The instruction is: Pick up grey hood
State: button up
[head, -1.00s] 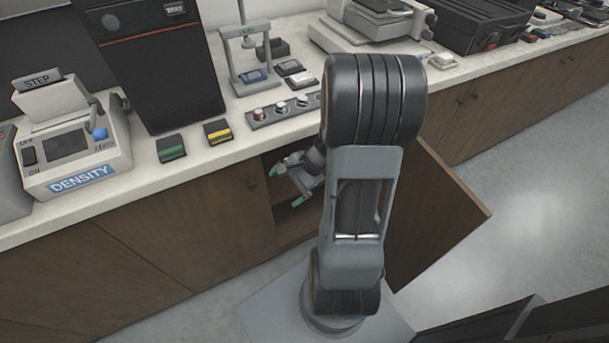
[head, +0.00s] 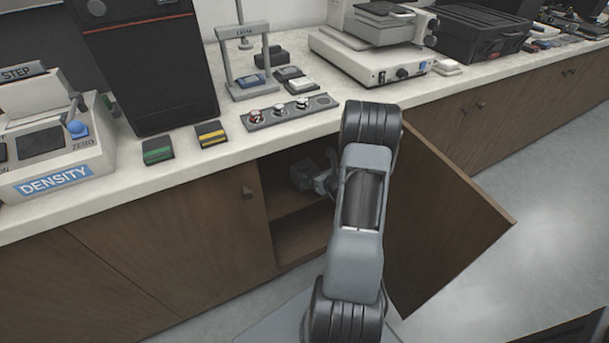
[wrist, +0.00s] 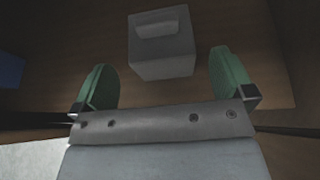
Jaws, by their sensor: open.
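A grey box-shaped block with a smaller raised block on it, which I take as the grey hood (wrist: 163,45), stands on a brown wooden surface in the wrist view. My gripper (wrist: 162,62) has its two green-padded fingers spread wide. The hood lies ahead, between the finger lines and a little beyond the tips, apart from both. In the head view my arm reaches into the open cabinet (head: 298,232). The gripper end is small and dim there, and I cannot clearly tell the hood from it.
The open cabinet door (head: 450,215) stands out to the right of my arm. The counter (head: 190,165) above carries a density meter (head: 55,150), a button strip (head: 290,111) and other devices. A blue patch (wrist: 10,68) shows at the wrist view's left edge.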

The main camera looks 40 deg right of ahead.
aim_at(306, 168)
jog(key=shift+b+x, duration=1.05)
jog(key=shift+x, duration=3.25)
jog(key=shift+w+a, duration=0.1)
jog(key=shift+a, duration=0.05)
jog(key=shift+c, duration=0.5)
jog(key=c, duration=0.5)
jog(key=shift+r, duration=0.1)
